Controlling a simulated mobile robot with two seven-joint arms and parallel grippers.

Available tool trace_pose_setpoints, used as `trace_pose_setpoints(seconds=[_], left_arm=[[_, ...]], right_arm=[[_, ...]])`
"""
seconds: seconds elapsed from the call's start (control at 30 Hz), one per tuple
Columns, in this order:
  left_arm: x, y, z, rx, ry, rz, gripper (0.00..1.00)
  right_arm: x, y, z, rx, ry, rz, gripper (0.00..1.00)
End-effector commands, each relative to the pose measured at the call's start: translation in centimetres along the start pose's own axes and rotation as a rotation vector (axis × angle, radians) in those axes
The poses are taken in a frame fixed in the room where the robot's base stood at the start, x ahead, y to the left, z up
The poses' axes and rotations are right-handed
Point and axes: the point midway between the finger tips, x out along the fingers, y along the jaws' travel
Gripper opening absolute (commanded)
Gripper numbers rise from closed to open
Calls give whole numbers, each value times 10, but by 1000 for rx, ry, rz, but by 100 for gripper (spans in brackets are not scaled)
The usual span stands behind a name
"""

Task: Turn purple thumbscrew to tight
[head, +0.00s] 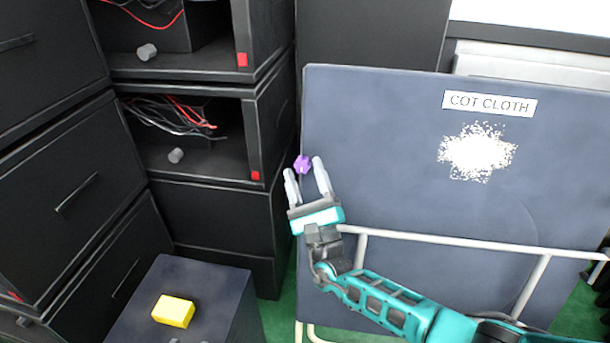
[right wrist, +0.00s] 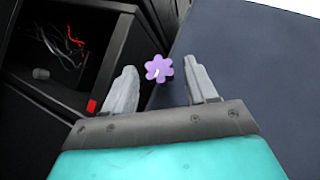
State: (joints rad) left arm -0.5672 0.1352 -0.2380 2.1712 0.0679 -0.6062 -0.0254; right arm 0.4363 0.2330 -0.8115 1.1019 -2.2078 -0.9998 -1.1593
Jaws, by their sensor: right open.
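The purple thumbscrew (head: 302,164) is a small lobed knob at the left edge of the dark blue cot cloth panel (head: 375,150). In the right wrist view the thumbscrew (right wrist: 158,68) shows as a star-shaped head with a small white mark near its lower left. My right gripper (head: 306,176) is open, with its two grey fingertips just short of the thumbscrew. In the right wrist view the thumbscrew lies between and slightly beyond the fingertips (right wrist: 163,82), and no contact shows. My left gripper is not in view.
Black cabinets (head: 215,225) with open bays, loose wires and grey knobs stand at the left. A yellow block (head: 173,311) sits on a dark box (head: 226,300) at the lower left. A pale metal rail (head: 450,240) crosses the panel near my right arm.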

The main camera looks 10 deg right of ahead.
Motion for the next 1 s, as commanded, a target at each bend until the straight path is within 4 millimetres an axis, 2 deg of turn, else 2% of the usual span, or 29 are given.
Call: trace_pose_setpoints(seconds=[0.17,0.4,0.6,0.8,1.0], left_arm=[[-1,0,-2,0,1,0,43],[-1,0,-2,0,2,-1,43],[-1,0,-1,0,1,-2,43],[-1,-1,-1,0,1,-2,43],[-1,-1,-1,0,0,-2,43]], right_arm=[[-22,0,-1,-1,3,4,57],[-76,0,0,-1,2,4,57],[-111,0,0,1,1,1,57],[-126,0,0,1,0,0,57],[-128,0,0,1,-1,0,57]])
